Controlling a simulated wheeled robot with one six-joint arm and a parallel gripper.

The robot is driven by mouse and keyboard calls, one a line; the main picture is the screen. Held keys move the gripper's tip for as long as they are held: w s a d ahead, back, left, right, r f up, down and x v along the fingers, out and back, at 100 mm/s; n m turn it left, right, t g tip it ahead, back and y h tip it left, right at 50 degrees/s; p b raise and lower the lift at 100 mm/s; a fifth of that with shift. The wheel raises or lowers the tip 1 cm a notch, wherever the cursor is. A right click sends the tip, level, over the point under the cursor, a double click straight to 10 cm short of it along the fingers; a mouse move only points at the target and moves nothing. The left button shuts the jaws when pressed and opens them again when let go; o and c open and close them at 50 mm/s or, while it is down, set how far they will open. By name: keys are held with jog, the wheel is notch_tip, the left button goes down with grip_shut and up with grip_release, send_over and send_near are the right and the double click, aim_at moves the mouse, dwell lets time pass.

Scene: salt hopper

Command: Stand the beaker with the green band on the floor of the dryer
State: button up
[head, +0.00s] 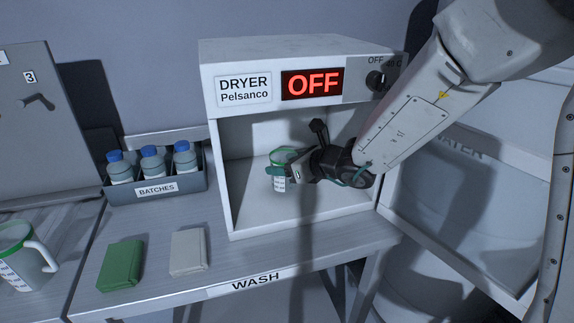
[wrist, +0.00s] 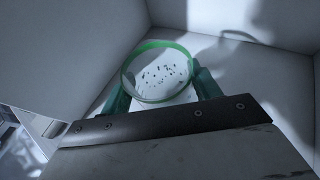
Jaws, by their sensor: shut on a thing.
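The beaker with the green band (head: 281,184) is inside the open dryer (head: 222,180), in its left half. It looks upright, with printed marks on its side. My gripper (head: 287,169) reaches in from the right and is shut on the beaker below its rim. In the wrist view, the green fingers of my gripper (wrist: 163,92) are on both sides of the beaker (wrist: 160,66), and dark specks show within its green ring. I cannot tell whether the beaker's base touches the dryer floor (head: 300,210). The dryer's sign reads OFF.
A green folded cloth (head: 121,265) and a pale one (head: 188,252) lie on the bench. A green-rimmed jug (head: 22,262) stands far left. Dryer walls are close around my gripper.

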jog(key=shift+a+f, duration=0.3)
jog(key=shift+f, duration=0.3)
jog(key=shift+f, duration=0.2)
jog(key=o, duration=1.1)
jog(key=shift+d, duration=0.1)
jog(key=shift+r, duration=0.15)
jog(key=shift+s+d+r, duration=0.2)
jog(key=shift+d, duration=0.05)
jog(key=v, duration=1.1)
jog(key=shift+s+d+r, duration=0.1)
jog(key=shift+s, duration=0.1)
